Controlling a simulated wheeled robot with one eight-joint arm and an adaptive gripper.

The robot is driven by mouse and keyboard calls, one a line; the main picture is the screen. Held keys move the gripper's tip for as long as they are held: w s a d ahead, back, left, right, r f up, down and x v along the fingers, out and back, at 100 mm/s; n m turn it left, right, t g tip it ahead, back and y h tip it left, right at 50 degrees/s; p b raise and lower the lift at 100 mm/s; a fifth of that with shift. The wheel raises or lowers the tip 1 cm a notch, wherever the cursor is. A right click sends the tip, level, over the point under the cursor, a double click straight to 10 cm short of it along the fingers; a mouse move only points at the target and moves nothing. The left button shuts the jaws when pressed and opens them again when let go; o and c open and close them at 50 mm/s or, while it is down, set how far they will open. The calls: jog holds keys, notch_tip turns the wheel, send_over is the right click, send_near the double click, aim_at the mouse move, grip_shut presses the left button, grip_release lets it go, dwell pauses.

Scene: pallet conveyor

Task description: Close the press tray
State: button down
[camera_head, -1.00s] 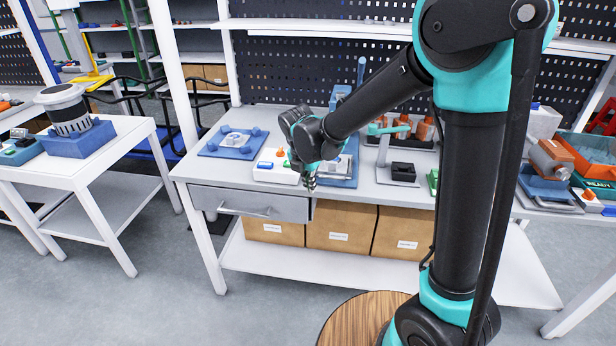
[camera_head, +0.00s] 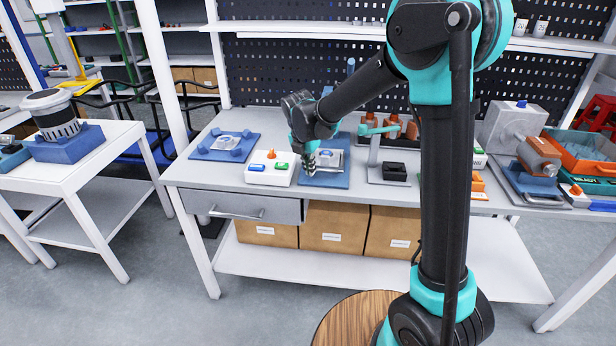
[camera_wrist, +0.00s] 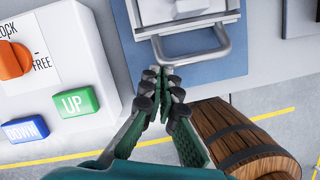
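The press tray (camera_wrist: 185,12) is a grey metal tray with a bar handle (camera_wrist: 190,48), above a blue base plate (camera_wrist: 228,62) in the wrist view. In the head view the press's blue base (camera_head: 340,182) is on the workbench, partly hidden by my arm. My gripper (camera_wrist: 164,74) has its fingertips together and nothing between them. The tips are close to the handle's near-left side; I cannot tell whether they touch it. In the head view my gripper (camera_head: 309,168) points down over the left part of the press.
A white control box (camera_head: 271,168) with an orange knob and UP and DOWN buttons stands left of the press. A blue fixture (camera_head: 224,146) lies farther left. A stand with a black block (camera_head: 395,172) is to the right. A drawer (camera_head: 240,206) is below the benchtop.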

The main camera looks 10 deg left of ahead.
jog(key=w, duration=0.9)
jog(key=shift+w+d, duration=0.2)
jog(key=shift+w, duration=0.2)
